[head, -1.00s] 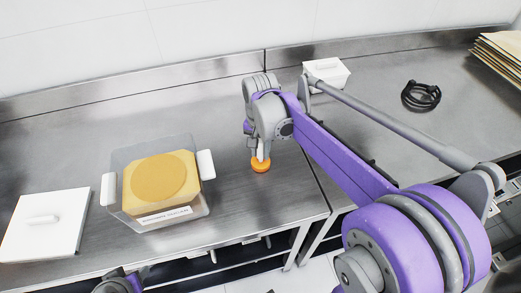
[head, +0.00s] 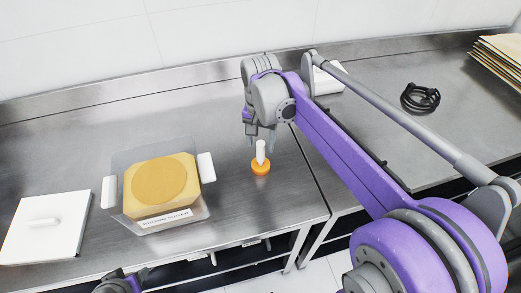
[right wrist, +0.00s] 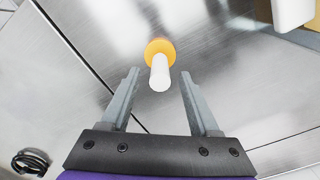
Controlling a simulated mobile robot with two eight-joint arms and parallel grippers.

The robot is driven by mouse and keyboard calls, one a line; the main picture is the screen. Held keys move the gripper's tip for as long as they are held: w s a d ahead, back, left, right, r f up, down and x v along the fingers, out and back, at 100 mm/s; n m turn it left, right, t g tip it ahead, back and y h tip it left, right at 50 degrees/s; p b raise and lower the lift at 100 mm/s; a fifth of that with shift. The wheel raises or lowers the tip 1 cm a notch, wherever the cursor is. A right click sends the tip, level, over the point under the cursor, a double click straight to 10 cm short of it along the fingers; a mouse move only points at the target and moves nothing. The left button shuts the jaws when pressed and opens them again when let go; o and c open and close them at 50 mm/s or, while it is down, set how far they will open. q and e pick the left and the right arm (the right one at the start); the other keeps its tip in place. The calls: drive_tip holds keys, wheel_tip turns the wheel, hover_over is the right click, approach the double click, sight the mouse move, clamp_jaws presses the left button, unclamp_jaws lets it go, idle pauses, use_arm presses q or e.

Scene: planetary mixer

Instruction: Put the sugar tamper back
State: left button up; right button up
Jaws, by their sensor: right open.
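The sugar tamper (head: 261,160) stands upright on the steel counter, with an orange round base and a white handle. It also shows in the right wrist view (right wrist: 160,68), ahead of the fingers. My right gripper (head: 262,132) is open and empty, above and just behind the tamper, apart from it. In the right wrist view its two fingers (right wrist: 158,85) are spread wide, with the handle's end lying between their tips in the picture. Part of my left arm shows at the bottom edge of the head view, but its fingers are not visible.
A clear bin (head: 128,222) with brown sugar and white handles stands left of the tamper. A white lid (head: 48,228) lies further left. A white box (head: 327,82), a black cable coil (head: 420,98) and stacked brown sheets (head: 500,52) are at the right. Counter around the tamper is clear.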

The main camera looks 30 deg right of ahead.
wheel_tip(320, 180, up, 6)
drive_tip(key=shift+r, duration=0.15)
drive_tip(key=s+a+f+n+t, duration=0.1)
drive_tip(key=s+a+f+n, duration=0.1)
drive_tip(key=s+f+n, duration=0.1)
drive_tip(key=s+a+f+n+t, duration=0.2)
drive_tip(key=s+f+n, duration=0.1)
drive_tip(key=s+f, duration=0.3)
drive_tip(key=s+a+f+n+t, duration=0.2)
drive_tip(key=s+f+n, duration=0.1)
drive_tip(key=s+f, duration=0.1)
drive_tip(key=shift+s+a+f, duration=0.25)
drive_tip(key=shift+s+f, duration=0.15)
drive_tip(key=shift+s, duration=0.25)
drive_tip(key=shift+s+f+t, duration=0.2)
drive_tip(key=shift+f+t, duration=0.1)
drive_tip(key=shift+f, duration=0.05)
drive_tip(key=shift+a, duration=0.1)
